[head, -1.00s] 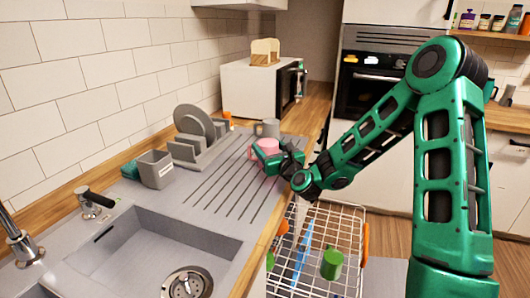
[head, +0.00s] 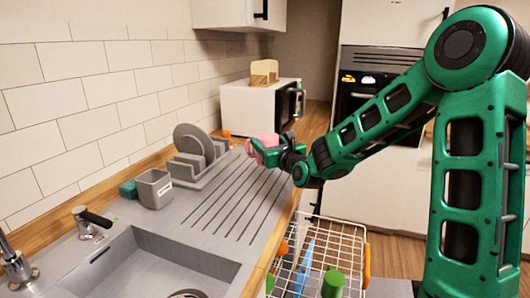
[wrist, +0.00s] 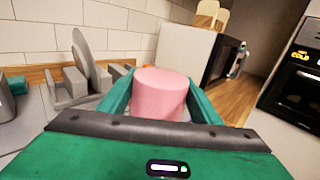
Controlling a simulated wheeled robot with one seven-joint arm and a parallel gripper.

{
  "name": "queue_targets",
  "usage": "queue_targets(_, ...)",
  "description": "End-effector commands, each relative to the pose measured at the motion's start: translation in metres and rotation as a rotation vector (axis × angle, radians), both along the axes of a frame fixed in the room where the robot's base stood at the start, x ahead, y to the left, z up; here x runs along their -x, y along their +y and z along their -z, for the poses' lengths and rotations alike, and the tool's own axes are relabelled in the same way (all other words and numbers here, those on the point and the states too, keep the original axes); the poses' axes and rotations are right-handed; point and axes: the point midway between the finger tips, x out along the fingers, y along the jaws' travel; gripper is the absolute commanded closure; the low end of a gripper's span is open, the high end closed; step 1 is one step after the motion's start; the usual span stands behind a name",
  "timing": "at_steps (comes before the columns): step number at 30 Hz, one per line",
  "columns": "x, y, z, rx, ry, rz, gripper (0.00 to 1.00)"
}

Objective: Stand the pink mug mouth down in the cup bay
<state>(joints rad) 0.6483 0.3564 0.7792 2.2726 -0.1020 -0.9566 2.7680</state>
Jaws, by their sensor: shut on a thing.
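The pink mug (head: 267,139) is held up above the ribbed drainboard (head: 222,205). My gripper (head: 262,152) is shut on it. In the wrist view the mug (wrist: 160,90) sits between the two green fingers of my gripper (wrist: 160,102). Its upper face there looks flat and closed, with no hollow visible; its handle is not visible. The open white wire rack (head: 340,238) stands below the counter at right; I cannot tell which part is the cup bay.
A green cup (head: 333,283) and a blue item (head: 303,262) are in the wire rack. A grey dish rack with plates (head: 195,145) and a grey caddy (head: 154,188) stand along the wall. A white microwave (head: 250,108) is behind. The drainboard's middle is clear.

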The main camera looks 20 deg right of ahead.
Motion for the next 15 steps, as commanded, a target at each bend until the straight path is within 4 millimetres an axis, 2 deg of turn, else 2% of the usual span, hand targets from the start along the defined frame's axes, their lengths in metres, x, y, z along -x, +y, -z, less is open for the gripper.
queue_targets(5, 0.000, 0.000, 0.002, -0.003, 0.000, 0.000, 0.73)
queue_targets(15, -0.001, 0.001, 0.035, -0.016, 0.005, -0.003, 0.73)
